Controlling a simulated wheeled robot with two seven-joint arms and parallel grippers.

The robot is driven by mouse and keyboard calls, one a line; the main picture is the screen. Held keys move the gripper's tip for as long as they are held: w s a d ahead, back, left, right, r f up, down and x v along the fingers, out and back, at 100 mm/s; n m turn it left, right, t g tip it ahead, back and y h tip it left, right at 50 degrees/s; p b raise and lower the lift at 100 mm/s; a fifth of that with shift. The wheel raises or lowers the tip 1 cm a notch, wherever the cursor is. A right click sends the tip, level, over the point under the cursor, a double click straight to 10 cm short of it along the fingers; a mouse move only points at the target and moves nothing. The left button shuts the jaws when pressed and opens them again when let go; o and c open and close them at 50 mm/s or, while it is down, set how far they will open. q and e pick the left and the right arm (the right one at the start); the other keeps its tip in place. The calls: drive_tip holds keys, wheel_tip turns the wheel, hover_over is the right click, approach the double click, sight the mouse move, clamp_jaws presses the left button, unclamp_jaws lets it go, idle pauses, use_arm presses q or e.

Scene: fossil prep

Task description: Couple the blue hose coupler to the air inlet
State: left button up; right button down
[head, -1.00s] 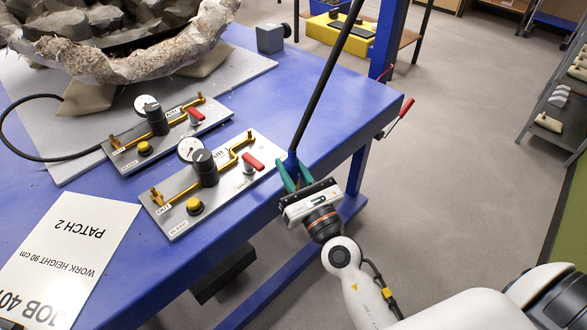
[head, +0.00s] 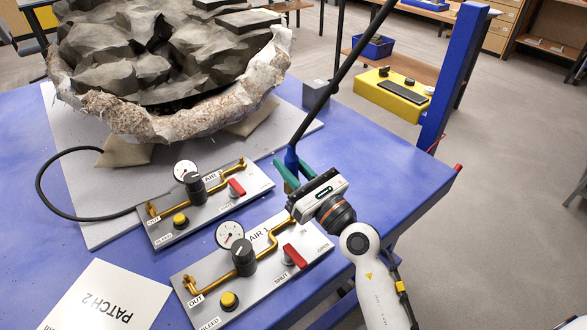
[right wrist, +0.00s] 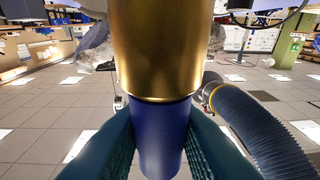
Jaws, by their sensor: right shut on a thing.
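My right gripper (head: 293,172) is shut on the blue hose coupler (head: 291,157), with a teal finger on each side. A black hose (head: 325,98) rises from the coupler. In the right wrist view the blue coupler (right wrist: 162,135) sits between the fingers, with a wide brass part (right wrist: 165,50) at its end. The front panel (head: 205,282), marked AIR 1, has a brass pipe whose upright end, the air inlet (head: 291,207), is just below the gripper in the head view. I cannot tell whether coupler and inlet touch. My left gripper is not in view.
A second valve panel (head: 160,232) with a gauge and red lever lies behind the first. A black hose (head: 48,205) curves from its left. A large fossil in a plaster jacket (head: 170,125) fills the table's back. A white PATCH 2 sheet (head: 110,300) lies front left.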

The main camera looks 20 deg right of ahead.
drive_tip(key=shift+s, duration=0.1)
drive_tip(key=shift+f, duration=0.1)
drive_tip(key=shift+p, duration=0.3)
wheel_tip(320, 180, down, 6)
drive_tip(key=b, duration=0.5)
drive_tip(key=shift+p, duration=0.3)
idle(0.5)
drive_tip(key=shift+f, duration=0.1)
drive_tip(key=shift+f+b, duration=1.3)
drive_tip(key=shift+f, duration=0.1)
